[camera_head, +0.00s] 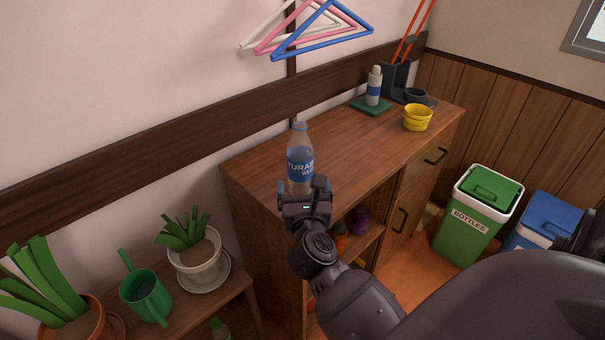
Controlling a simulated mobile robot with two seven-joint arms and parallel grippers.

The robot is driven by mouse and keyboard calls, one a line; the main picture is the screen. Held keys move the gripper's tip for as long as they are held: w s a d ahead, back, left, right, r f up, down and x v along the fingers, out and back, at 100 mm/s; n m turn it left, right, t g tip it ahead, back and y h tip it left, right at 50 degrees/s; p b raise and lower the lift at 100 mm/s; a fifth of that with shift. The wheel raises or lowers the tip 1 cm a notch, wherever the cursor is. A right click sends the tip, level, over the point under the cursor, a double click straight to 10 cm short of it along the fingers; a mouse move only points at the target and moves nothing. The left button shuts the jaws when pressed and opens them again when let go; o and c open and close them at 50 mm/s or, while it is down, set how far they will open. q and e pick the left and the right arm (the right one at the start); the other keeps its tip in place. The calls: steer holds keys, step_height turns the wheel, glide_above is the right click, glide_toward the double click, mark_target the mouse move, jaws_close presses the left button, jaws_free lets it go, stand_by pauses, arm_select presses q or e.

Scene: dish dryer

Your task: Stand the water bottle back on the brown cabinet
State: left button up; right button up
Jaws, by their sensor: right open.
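The water bottle (300,158) is clear plastic with a blue label and stands upright at the near left end of the top of the brown cabinet (352,143). My right gripper (306,192) is open at the bottle's lower part and hides its base from view. I cannot tell whether its fingers are around the bottle or just in front of it, or whether they touch it. My left gripper is not in view.
A yellow cup (417,118), a white bottle on a green mat (371,106) and a dark holder stand at the cabinet's far end. Hangers (320,35) hang above. Potted plants (196,250) and a green watering can (147,295) stand at left. The cabinet's middle top is clear.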

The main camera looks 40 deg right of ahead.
steer(key=shift+v, duration=1.85)
